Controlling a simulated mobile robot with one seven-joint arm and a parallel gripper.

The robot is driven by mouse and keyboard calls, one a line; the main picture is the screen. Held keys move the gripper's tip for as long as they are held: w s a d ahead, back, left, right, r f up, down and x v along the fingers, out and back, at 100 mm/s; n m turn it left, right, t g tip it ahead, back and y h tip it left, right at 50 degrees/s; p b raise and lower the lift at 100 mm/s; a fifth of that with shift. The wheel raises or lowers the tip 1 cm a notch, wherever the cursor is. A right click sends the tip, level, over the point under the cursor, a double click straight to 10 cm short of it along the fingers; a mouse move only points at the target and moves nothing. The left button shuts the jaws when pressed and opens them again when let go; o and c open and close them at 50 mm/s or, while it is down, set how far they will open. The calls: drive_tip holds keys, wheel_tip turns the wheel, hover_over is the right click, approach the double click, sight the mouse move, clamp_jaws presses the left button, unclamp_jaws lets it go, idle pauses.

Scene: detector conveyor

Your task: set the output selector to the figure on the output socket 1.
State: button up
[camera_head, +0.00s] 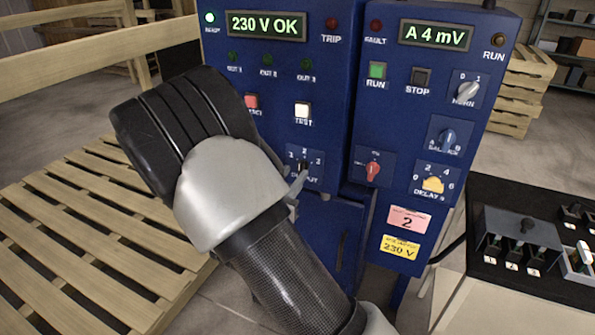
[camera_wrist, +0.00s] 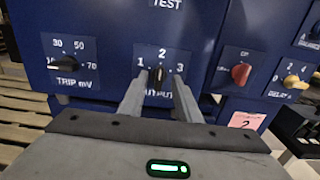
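The output selector (camera_wrist: 157,76) is a small dark knob on a plate marked 1, 2, 3 on the blue cabinet. Its light mark appears to point up, towards 2. My gripper (camera_wrist: 159,82) is open, with one finger on each side of the knob and a gap visible on both sides. In the head view the selector (camera_head: 303,168) is partly hidden by my gripper and wrist. I cannot identify output socket 1 for certain. A pink label (camera_head: 407,222) on the right cabinet shows 2; its small upper line is unreadable.
Beside the selector are the trip mV knob (camera_wrist: 66,64) and a red knob (camera_wrist: 240,73). A yellow delay knob (camera_head: 432,185) is further right. A black-topped bench (camera_head: 480,275) carries a grey box (camera_head: 520,240) with small numbered tags. A wooden pallet (camera_head: 85,235) stands left.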

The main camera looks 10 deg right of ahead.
sight(299, 167)
drive_tip(key=shift+x, duration=1.85)
drive_tip(key=c, duration=0.7)
drive_tip(key=shift+o, duration=0.2)
